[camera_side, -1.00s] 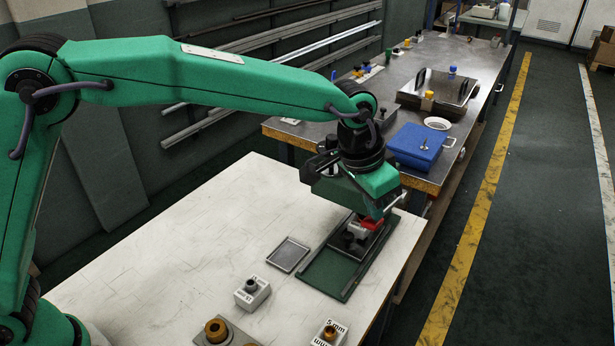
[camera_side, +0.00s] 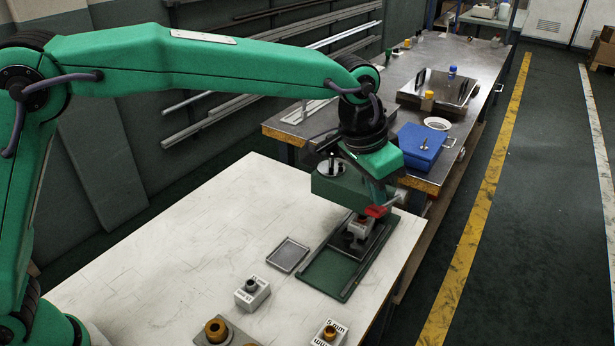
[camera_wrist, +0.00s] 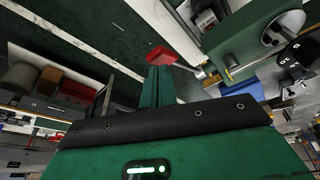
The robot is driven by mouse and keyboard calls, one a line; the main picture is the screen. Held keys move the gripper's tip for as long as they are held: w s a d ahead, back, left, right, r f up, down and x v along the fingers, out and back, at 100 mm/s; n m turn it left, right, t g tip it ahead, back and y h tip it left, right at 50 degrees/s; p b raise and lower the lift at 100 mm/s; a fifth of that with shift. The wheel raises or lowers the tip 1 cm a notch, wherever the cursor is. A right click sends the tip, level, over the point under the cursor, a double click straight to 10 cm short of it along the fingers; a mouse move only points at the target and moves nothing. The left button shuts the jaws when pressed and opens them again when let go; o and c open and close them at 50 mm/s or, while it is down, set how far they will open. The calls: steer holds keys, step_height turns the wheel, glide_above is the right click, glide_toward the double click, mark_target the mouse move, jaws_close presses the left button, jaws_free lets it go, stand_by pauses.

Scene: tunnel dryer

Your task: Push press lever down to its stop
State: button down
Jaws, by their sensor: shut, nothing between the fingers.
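The press stands on a green base (camera_side: 328,272) near the white table's right edge. Its green head (camera_side: 334,188) shows in both views, with a round silver disc on top. The lever's red grip (camera_side: 377,211) is at the front right of the head, above the base. In the wrist view the red grip (camera_wrist: 161,56) lies at the tip of my shut fingers, and a silver rod (camera_wrist: 203,72) runs from it toward the head. My gripper (camera_side: 377,197) points down at the grip. Whether it touches the grip I cannot tell.
A small grey block (camera_side: 358,231) sits under the press head. A shallow tray (camera_side: 288,254) and labelled blocks (camera_side: 252,292) lie on the table to the left and front. A blue case (camera_side: 418,146) is on the metal bench behind. The table's left part is clear.

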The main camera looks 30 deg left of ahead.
steer(key=shift+r, duration=0.1)
steer(key=shift+r, duration=1.9)
steer(key=shift+a+r, duration=0.2)
steer(key=shift+a, duration=0.25)
steer(key=s+a+r+n+t, duration=0.15)
steer(key=s+a, duration=0.35)
steer(key=a, duration=0.5)
steer(key=s+a+r+n, duration=0.2)
steer(key=s+a+r, duration=0.15)
steer(key=a, duration=0.65)
steer(key=s+a+f, duration=0.2)
steer(key=s+a, duration=0.1)
steer(key=s, duration=0.2)
steer(key=s+a+f+n+t+y, duration=0.1)
steer(key=s+a+f, duration=0.2)
steer(key=s, duration=0.3)
steer(key=s+a+f+n+y, duration=0.1)
steer(key=s+a+f, duration=0.1)
steer(key=s+a, duration=0.3)
steer(key=shift+s+a+f, duration=0.15)
steer(key=shift+a+f, duration=0.05)
steer(key=shift+f, duration=0.15)
